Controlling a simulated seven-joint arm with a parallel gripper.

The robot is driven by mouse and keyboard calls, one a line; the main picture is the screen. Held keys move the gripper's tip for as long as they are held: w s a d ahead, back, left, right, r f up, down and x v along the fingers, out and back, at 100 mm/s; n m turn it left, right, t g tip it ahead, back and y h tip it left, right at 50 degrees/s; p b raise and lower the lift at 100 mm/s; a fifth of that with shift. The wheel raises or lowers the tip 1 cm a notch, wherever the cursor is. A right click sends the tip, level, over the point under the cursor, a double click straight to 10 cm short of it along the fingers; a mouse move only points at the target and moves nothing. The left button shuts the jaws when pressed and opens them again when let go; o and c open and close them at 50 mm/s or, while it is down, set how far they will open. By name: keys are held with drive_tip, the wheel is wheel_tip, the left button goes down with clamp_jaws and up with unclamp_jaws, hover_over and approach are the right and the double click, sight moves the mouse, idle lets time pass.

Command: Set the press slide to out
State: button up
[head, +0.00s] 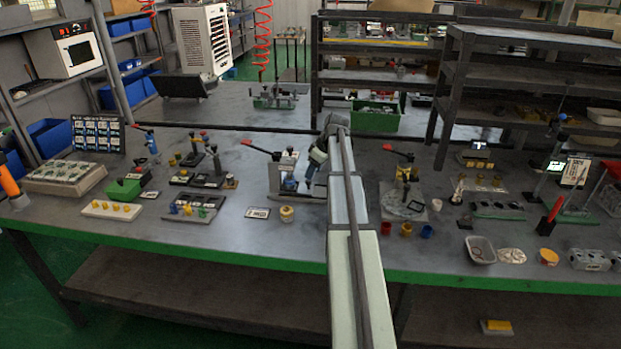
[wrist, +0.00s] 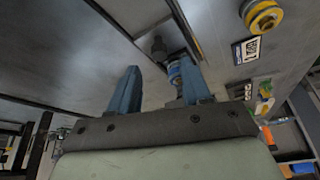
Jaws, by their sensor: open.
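A small grey press (head: 284,172) with a red-tipped lever (head: 262,149) stands on the bench near the middle of the head view. My gripper (head: 312,172) is low beside its right side, partly hidden behind my own arm. In the wrist view my gripper (wrist: 158,88) shows two blue fingers held apart. A dark knob and a blue and silver part (wrist: 175,70) of the fixture show just beyond the fingertips, close to the right finger. I cannot tell whether a finger touches it. The slide's position is not clear in either view.
A label card (head: 257,213) and a yellow round piece (head: 286,214) lie in front of the press. Another red-levered fixture (head: 405,178) stands to the right of my arm. Fixtures with coloured parts (head: 194,207) crowd the left. Some bare bench lies between them.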

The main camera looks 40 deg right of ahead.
sight(297, 185)
drive_tip(key=shift+x, duration=2.1)
drive_tip(key=shift+c, duration=0.2)
clamp_jaws()
